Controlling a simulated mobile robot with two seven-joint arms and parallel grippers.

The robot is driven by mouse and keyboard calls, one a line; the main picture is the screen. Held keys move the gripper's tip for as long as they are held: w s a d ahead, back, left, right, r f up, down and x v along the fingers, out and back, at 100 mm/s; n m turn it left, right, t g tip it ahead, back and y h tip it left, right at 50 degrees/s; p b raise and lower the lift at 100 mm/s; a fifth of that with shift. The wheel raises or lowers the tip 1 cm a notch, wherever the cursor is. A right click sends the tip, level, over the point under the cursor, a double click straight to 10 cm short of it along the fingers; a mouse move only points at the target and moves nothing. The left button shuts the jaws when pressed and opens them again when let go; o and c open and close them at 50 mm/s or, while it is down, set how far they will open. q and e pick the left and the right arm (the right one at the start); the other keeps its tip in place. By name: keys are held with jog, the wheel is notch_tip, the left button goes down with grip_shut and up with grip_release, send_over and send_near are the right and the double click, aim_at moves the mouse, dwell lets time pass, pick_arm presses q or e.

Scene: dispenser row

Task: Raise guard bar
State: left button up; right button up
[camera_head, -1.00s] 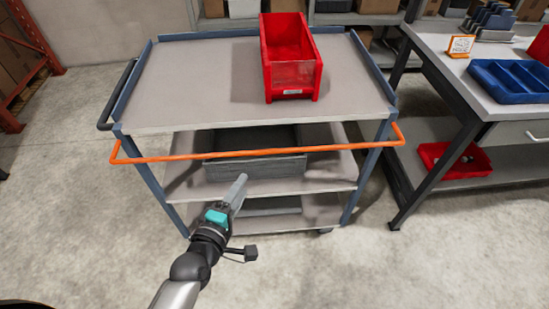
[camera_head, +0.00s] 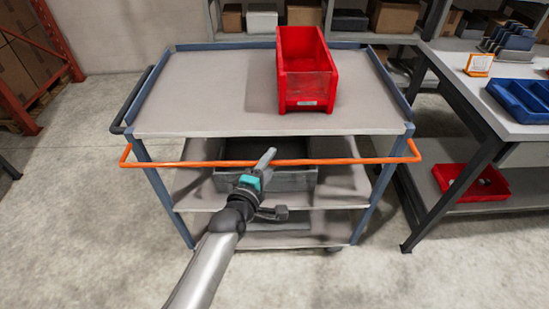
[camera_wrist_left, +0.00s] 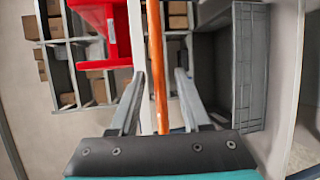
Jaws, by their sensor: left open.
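The orange guard bar (camera_head: 200,164) runs across the front of the cart, below its top shelf, with its bent ends at the two front posts. In the left wrist view the guard bar (camera_wrist_left: 156,60) passes between the two open fingers of my left gripper (camera_wrist_left: 157,88). In the head view my left gripper (camera_head: 266,159) reaches the bar near its middle. The fingers stand apart on either side of the bar, and I cannot tell whether either touches it. My right gripper is not in view.
The cart's top shelf (camera_head: 200,100) holds a red bin (camera_head: 307,85). A grey bin (camera_head: 295,180) sits on the middle shelf, behind the bar. A workbench (camera_head: 480,100) with a blue tray (camera_head: 525,98) stands at the right. The floor at front left is clear.

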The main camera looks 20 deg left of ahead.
pick_arm(q)
jog(key=shift+b+x, duration=0.4)
jog(key=shift+x, duration=1.35)
grip_shut()
